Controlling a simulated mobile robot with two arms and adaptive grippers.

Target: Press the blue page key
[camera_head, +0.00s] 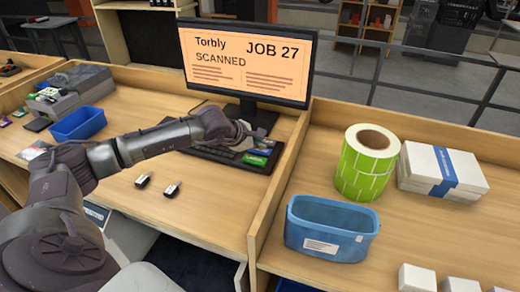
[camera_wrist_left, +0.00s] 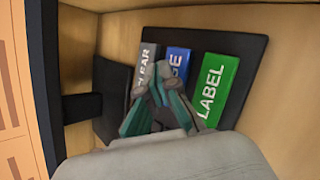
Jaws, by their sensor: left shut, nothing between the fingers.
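The blue page key (camera_wrist_left: 179,61) lies between a grey CLEAR key (camera_wrist_left: 147,68) and a green LABEL key (camera_wrist_left: 216,88) on a dark key panel (camera_wrist_left: 240,46). Only the end of its lettering shows; my fingers cover the near part. My left gripper (camera_wrist_left: 160,94) is shut and empty, its tips over the near end of the CLEAR and blue keys. I cannot tell whether they touch. In the head view my left gripper (camera_head: 244,139) is above the panel, beside the green key (camera_head: 254,160). My right gripper is not in view.
A monitor (camera_head: 245,62) reading "Torbly JOB 27 SCANNED" stands behind the keys. A wooden divider (camera_head: 283,160) rises right of them. Two small dark-and-white objects (camera_head: 172,190) lie in front. A blue bin (camera_head: 330,228) and green label roll (camera_head: 362,175) are beyond the divider.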

